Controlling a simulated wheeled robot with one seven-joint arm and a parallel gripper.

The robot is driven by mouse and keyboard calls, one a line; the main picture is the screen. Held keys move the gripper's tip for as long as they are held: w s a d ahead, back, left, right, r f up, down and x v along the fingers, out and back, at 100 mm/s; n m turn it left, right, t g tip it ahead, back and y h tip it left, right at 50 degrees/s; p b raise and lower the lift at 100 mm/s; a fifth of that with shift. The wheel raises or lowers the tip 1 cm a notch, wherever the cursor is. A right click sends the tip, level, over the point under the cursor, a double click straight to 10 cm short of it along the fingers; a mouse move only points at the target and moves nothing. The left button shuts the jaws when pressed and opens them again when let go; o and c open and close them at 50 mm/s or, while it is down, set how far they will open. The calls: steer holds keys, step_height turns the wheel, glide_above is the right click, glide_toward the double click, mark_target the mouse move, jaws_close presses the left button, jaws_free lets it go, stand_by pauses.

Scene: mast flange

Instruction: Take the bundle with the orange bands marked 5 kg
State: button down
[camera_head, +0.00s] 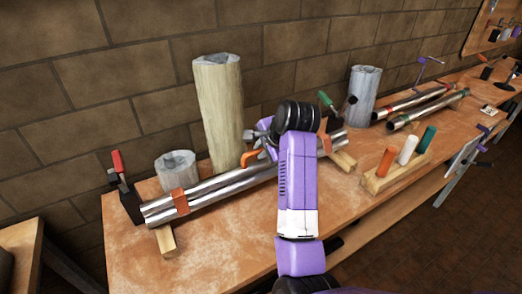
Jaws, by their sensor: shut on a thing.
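The bundle of silver pipes (222,190) lies at a slant on the wooden workbench, with an orange band (180,201) near its left end and another orange band (326,143) near its right end. No 5 kg marking can be read. Wooden blocks sit under both ends. My gripper (264,149) is at the bundle's middle, shut on it. My purple arm hides part of the bundle right of the gripper. An orange hooked piece shows beside the gripper. I cannot tell whether the bundle is clear of its blocks.
A tall pale post (218,115) and a short grey cylinder (176,169) stand behind the bundle. A red-handled clamp (121,185) is by its left end. Right are a grey cylinder (362,95), more pipes (428,107) and a wooden rack (397,174) with coloured pegs. Bare bench lies in front.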

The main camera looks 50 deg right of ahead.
steer(key=shift+r+p, duration=2.45)
steer(key=shift+r, duration=0.35)
steer(key=shift+r, duration=0.1)
